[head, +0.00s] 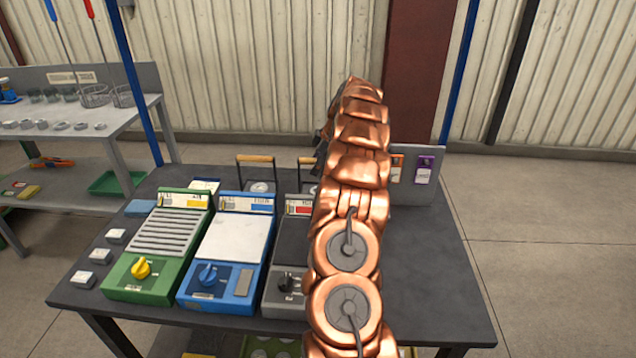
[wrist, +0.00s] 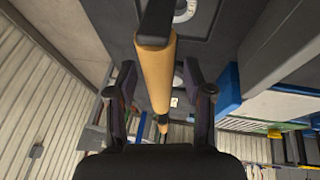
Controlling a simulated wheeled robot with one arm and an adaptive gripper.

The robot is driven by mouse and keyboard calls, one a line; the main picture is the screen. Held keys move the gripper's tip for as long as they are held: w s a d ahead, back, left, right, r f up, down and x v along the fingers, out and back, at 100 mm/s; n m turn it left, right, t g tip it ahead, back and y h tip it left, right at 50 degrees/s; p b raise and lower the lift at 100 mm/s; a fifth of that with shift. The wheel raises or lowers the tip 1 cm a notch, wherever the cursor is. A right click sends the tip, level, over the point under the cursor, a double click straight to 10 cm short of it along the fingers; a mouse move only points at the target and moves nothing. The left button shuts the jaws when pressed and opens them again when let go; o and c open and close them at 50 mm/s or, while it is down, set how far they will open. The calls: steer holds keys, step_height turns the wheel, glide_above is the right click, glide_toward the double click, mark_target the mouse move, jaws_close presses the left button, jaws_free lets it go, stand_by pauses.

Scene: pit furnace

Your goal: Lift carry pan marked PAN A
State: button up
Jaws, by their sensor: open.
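Two carry pans with wooden bar handles stand at the back of the table in the head view. One is the left pan (head: 261,187), and the other pan (head: 306,161) is partly hidden behind my arm. I cannot read which is marked PAN A. In the wrist view a wooden handle (wrist: 156,70) runs lengthwise between the two fingers of my gripper (wrist: 161,85). The fingers are open, with a visible gap on each side of the handle. My gripper is hidden by my arm in the head view.
A green unit (head: 160,245), a blue unit (head: 220,250) and a grey unit (head: 287,265) stand in a row on the dark table (head: 430,270). Small white blocks (head: 83,279) lie at the left. An upright panel (head: 425,190) stands behind. The right side is clear.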

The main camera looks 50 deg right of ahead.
steer(key=shift+c, duration=0.3)
steer(key=shift+f, duration=0.1)
jaws_close()
stand_by(0.4)
